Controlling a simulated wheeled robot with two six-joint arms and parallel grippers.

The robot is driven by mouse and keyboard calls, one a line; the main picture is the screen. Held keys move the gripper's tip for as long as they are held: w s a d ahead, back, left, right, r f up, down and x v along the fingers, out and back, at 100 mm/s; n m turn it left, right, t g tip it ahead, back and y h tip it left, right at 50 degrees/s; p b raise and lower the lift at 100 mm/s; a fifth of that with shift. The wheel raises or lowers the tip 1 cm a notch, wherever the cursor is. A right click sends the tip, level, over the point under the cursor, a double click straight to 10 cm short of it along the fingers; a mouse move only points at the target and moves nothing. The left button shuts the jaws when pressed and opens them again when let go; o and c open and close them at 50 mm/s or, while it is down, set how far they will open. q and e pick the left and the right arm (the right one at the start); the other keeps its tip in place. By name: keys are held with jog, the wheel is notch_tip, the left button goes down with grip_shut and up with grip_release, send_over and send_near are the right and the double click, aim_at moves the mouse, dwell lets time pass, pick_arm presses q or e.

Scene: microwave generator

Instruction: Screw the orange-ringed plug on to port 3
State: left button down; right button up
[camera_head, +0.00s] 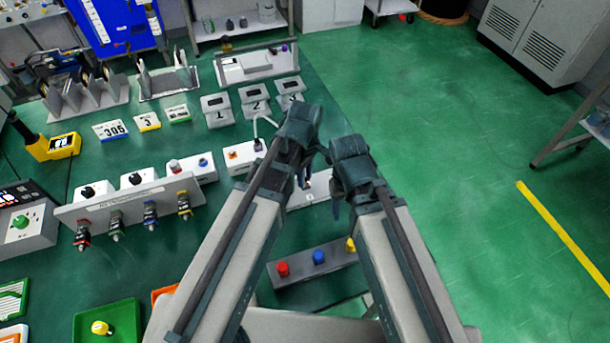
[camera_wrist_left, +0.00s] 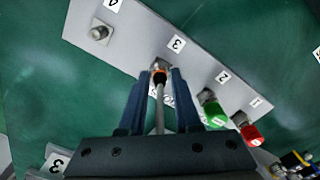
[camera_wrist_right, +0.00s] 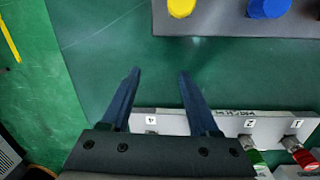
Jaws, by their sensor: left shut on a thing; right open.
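In the left wrist view, a grey port panel (camera_wrist_left: 135,43) carries labels 4, 3, 2 and 1. My left gripper (camera_wrist_left: 160,73) is shut on the orange-ringed plug (camera_wrist_left: 159,76), whose cable runs back between the fingers. The plug is at port 3, below label 3 (camera_wrist_left: 176,43), and hides the port; I cannot tell how far it is threaded. Port 4 (camera_wrist_left: 100,33) is a bare metal connector. A green plug (camera_wrist_left: 215,116) is on port 2 and a red plug (camera_wrist_left: 251,134) on port 1. My right gripper (camera_wrist_right: 159,73) is open and empty, beside the panel's port 4 end.
A grey box with red (camera_head: 283,269), blue (camera_head: 319,257) and yellow knobs stands near the panel. A rack (camera_head: 125,205) with several hanging coloured connectors is at left. Green (camera_head: 108,322) and orange trays lie in front. Green surface between panel and knob box is clear.

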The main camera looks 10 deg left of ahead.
dwell(0.4)
pick_arm(q)
jog(key=m, duration=0.8)
jog(key=shift+m, duration=0.3)
jog(key=m, duration=0.4)
jog(key=shift+m, duration=0.3)
jog(key=m, duration=0.3)
jog(key=shift+m, duration=0.3)
jog(key=m, duration=1.2)
jog(key=shift+m, duration=0.6)
